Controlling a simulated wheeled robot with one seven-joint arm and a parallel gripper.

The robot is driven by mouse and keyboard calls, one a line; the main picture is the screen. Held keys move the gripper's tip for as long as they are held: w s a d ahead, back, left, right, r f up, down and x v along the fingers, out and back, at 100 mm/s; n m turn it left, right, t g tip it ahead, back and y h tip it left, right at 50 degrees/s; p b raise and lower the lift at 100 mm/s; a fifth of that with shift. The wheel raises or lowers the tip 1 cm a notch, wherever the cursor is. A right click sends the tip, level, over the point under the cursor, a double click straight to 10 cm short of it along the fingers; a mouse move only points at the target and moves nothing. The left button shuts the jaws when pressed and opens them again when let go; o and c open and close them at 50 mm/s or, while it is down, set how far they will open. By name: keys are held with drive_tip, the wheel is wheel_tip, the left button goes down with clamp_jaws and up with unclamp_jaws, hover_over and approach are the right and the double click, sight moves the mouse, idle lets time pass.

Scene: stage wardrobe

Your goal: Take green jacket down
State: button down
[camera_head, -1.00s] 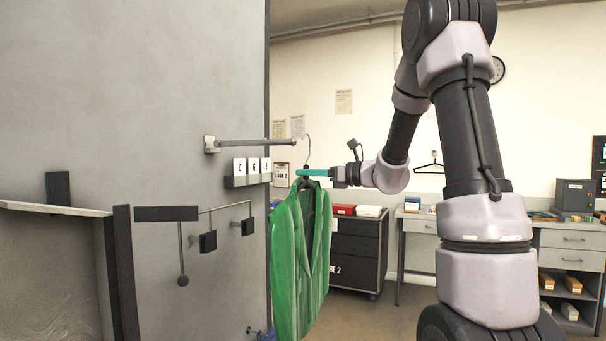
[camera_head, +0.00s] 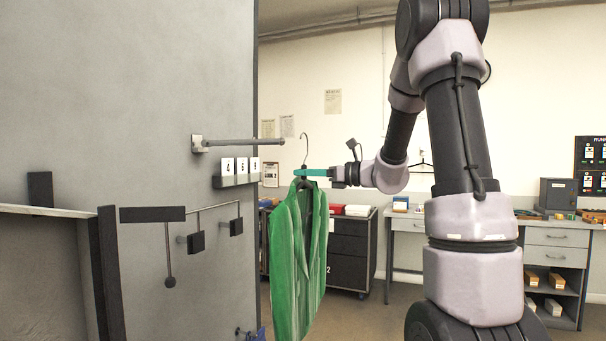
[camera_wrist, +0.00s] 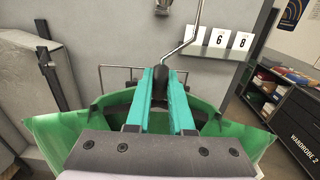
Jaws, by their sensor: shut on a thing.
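The green jacket (camera_head: 297,262) hangs on a dark hanger with a metal hook (camera_head: 305,147). My gripper (camera_head: 303,173), with teal fingers, is shut on the hanger's neck just under the hook. The hook stands free of the wall rail (camera_head: 240,142), to the right of the rail's tip, with a small gap between them. In the wrist view the teal fingers close on the dark hanger neck (camera_wrist: 159,88), and the green jacket (camera_wrist: 85,128) spreads to both sides below. The lower end of the jacket is near the bottom of the head view.
Number cards (camera_head: 241,165) sit on a small ledge below the rail. A grey partition (camera_head: 200,80) stands at left, with dark pegs. A dark wheeled cabinet (camera_head: 350,250) stands behind the jacket. A desk (camera_head: 555,245) stands at right. Floor shows between them.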

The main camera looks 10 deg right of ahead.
drive_tip(key=v, duration=1.5)
